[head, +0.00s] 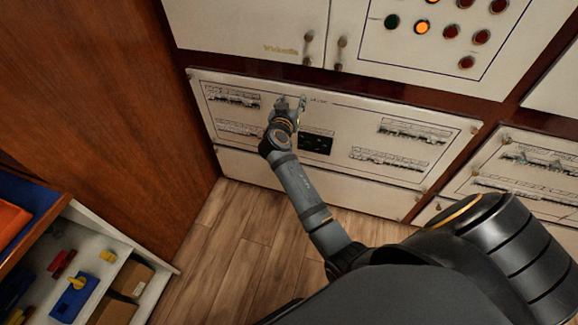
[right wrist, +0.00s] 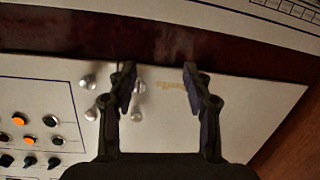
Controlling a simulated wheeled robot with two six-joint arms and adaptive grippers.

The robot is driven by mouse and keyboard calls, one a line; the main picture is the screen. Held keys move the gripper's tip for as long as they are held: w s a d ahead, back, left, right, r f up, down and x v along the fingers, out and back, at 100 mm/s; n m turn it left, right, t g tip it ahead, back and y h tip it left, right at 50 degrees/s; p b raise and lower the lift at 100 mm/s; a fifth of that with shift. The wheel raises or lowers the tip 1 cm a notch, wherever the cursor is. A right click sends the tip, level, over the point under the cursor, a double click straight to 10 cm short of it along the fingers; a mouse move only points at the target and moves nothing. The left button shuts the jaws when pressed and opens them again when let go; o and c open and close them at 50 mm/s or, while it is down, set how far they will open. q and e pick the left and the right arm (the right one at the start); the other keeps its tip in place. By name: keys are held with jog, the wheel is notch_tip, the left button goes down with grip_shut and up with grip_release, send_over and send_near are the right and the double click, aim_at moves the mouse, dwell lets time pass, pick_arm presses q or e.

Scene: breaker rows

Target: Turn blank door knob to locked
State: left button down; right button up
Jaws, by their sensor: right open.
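The blank door (head: 245,18) is a plain cream panel at the top of the head view, with a small gold label. Near its right edge sit a knob (head: 308,37) and a lower fitting (head: 306,61). In the right wrist view the blank door (right wrist: 245,115) appears upside down, with two metal knobs (right wrist: 139,87) beside and partly behind the left finger. My right gripper (head: 290,104) is in front of the breaker panel, below the door. Its fingers (right wrist: 163,88) are open with nothing between them. I cannot tell which way the knob is turned.
A neighbouring door (head: 356,30) has similar knobs (head: 342,42) and several coloured buttons. The breaker panel (head: 340,115) with breaker rows lies behind the right gripper. A wooden wall (head: 110,100) stands at left, with an open shelf unit (head: 105,235) at lower left.

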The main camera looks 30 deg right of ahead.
jog(key=s+a+f+n+g+y+p, duration=0.1)
jog(key=s+a+f+n+y, duration=0.1)
jog(key=f, duration=0.9)
jog(key=s+a+f+n+g+y+p, duration=0.1)
jog(key=s+a+f+n+y+p, duration=0.1)
jog(key=f, duration=0.9)
jog(key=s+n+y, duration=0.1)
jog(key=s, duration=0.1)
jog(key=shift+s+a+f+g, duration=0.15)
jog(key=shift+s+a+g, duration=0.15)
jog(key=shift+a+g, duration=0.1)
jog(key=s+a+f+n+g+y+p, duration=0.1)
jog(key=s+f+g+y, duration=0.1)
jog(key=s+f, duration=0.8)
jog(key=s+a+f+n+g+y+p, duration=0.1)
jog(key=s+a+f+g+y, duration=0.1)
jog(key=s+f, duration=0.85)
jog(key=s+f+g, duration=0.2)
jog(key=s+f, duration=0.1)
jog(key=s, duration=1)
jog(key=s+f+g+y+p, duration=0.1)
jog(key=s+f+g, duration=0.1)
jog(key=s, duration=1)
jog(key=shift+s+d+f+p, duration=0.2)
jog(key=shift+s+f+p, duration=0.15)
jog(key=shift+f, duration=0.45)
